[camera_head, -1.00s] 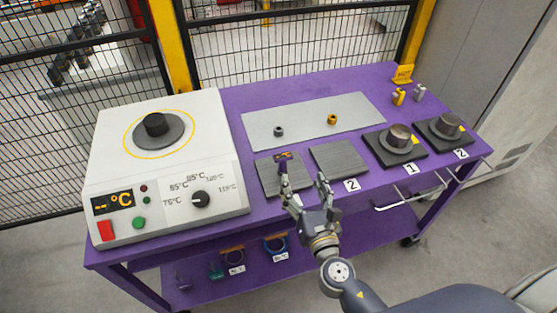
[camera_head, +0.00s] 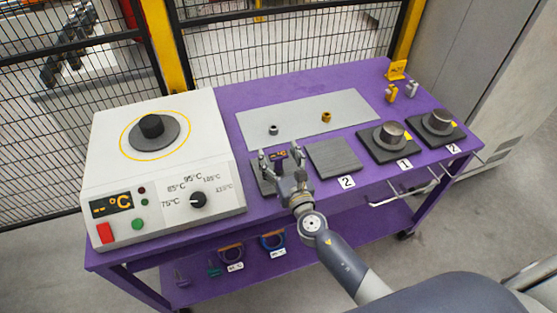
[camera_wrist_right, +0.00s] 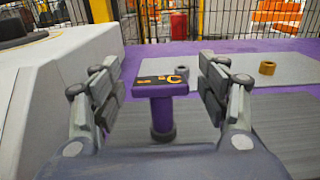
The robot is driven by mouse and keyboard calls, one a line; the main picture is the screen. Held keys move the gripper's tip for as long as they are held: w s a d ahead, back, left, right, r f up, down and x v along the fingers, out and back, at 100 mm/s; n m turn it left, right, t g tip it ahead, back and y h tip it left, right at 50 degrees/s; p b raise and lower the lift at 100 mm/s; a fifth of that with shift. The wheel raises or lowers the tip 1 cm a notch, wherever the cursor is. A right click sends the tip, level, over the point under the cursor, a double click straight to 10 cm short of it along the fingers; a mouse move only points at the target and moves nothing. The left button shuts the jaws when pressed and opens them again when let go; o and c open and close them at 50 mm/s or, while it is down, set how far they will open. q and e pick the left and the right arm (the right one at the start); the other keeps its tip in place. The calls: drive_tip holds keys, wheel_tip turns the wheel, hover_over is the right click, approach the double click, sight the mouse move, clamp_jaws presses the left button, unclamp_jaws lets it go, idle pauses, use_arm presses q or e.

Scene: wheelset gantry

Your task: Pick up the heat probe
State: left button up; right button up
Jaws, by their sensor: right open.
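The heat probe (camera_wrist_right: 162,105) is a small purple device with a dark display showing an orange mark. In the right wrist view it stands upright on a dark grey pad, between my open right fingers, with a gap on each side. In the head view the probe (camera_head: 281,155) shows between the fingertips of my right gripper (camera_head: 281,157). The gripper is over the left dark pad (camera_head: 258,184) and partly hides it. In the right wrist view my right gripper (camera_wrist_right: 161,92) is open and empty. My left gripper is not in view.
A white heater (camera_head: 220,165) stands close on the left. A grey plate (camera_head: 300,112) with a grey ring (camera_head: 273,130) and a yellow ring (camera_head: 326,118) lies behind. An empty pad (camera_head: 335,158) and two dark blocks with metal cylinders (camera_head: 390,134) are to the right.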

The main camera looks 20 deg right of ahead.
drive_tip(key=shift+w, duration=0.3)
drive_tip(key=shift+s, duration=0.1)
drive_tip(key=c, duration=1.2)
drive_tip(key=shift+r, duration=0.2)
